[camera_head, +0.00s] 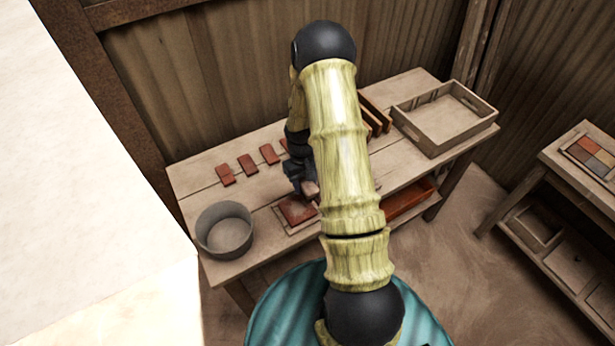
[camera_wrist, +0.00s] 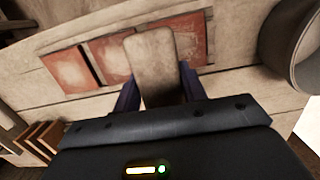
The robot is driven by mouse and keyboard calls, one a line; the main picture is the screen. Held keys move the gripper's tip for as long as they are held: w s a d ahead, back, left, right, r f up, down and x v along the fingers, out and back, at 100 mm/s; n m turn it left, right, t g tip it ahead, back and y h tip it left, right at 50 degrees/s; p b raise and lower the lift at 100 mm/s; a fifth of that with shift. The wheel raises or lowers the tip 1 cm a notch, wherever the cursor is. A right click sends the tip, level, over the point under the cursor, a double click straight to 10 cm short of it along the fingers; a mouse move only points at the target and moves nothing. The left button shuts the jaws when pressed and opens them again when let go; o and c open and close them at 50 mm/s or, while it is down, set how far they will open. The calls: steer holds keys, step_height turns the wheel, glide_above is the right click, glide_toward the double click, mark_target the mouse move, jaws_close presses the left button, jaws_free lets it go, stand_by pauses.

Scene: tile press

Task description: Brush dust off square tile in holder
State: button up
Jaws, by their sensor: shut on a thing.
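The square tile (camera_head: 297,209) is reddish-brown and lies in a shallow holder (camera_head: 281,220) near the front edge of the workbench. My gripper (camera_head: 307,188) is just behind and above the tile, partly hidden by my arm. It is shut on a pale wooden piece, seemingly the brush (camera_wrist: 151,62), which stands out between the two dark fingers in the wrist view. The brush's bristles cannot be made out. Whether the brush touches the tile cannot be told.
Several red tiles (camera_head: 247,163) lie in a row at the back of the workbench (camera_head: 215,198). A grey round bucket (camera_head: 224,230) stands at the left end. A wooden tray (camera_head: 442,118) sits at the right end. A side table (camera_head: 580,150) stands at far right.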

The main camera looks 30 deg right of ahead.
steer(key=shift+s+d+r, duration=0.1)
steer(key=shift+d+r, duration=0.1)
steer(key=shift+d, duration=0.15)
steer(key=shift+f, duration=0.15)
